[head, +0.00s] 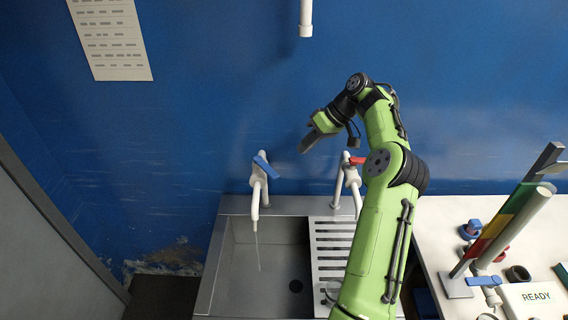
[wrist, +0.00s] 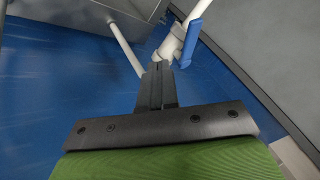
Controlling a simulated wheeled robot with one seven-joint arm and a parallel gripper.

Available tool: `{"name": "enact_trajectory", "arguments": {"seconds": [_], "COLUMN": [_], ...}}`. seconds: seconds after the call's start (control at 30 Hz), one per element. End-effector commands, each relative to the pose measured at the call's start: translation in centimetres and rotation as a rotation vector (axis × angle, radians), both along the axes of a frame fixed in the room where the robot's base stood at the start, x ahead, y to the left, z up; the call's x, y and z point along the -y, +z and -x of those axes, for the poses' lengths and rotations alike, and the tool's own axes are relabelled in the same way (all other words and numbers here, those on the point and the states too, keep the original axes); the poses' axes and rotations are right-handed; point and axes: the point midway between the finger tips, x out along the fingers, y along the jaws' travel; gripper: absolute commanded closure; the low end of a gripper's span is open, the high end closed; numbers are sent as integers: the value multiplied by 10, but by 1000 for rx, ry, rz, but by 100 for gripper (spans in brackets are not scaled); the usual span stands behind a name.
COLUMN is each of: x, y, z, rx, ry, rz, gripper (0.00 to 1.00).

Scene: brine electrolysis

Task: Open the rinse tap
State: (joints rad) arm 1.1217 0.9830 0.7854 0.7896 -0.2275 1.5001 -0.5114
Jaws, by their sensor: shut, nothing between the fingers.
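Two white taps stand at the back of the sink. The left tap (head: 257,190) has a blue lever (head: 266,164) set at a slant, and a thin stream of water (head: 257,250) falls from its spout. The right tap (head: 347,180) has a red lever (head: 357,161), partly behind my arm. My gripper (head: 304,149) is shut and empty, above and between the taps, pointing down-left. In the wrist view my shut fingers (wrist: 158,66) point toward the white tap with the blue lever (wrist: 196,35); whether they touch it cannot be told. Neither tap is labelled as the rinse tap.
The steel sink basin (head: 235,265) has a slatted drainer (head: 333,240) at its right. A white counter (head: 440,215) on the right holds a coloured stand (head: 500,225) and a READY sign (head: 535,297). A white pipe (head: 306,18) hangs above. The blue wall is close behind.

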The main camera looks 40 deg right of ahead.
Motion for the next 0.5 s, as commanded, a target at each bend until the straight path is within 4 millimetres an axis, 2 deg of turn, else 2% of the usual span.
{"name": "enact_trajectory", "arguments": {"seconds": [0.03, 0.23, 0.4, 0.5], "x": [-6, -27, -53, -62], "y": [-14, -47, -43, -43], "z": [-4, -20, -20, -20], "rx": [-4, -3, -1, -1], "ry": [3, 2, 0, -2], "rz": [-1, 0, 0, -1], "gripper": [100, 100, 100, 100]}}
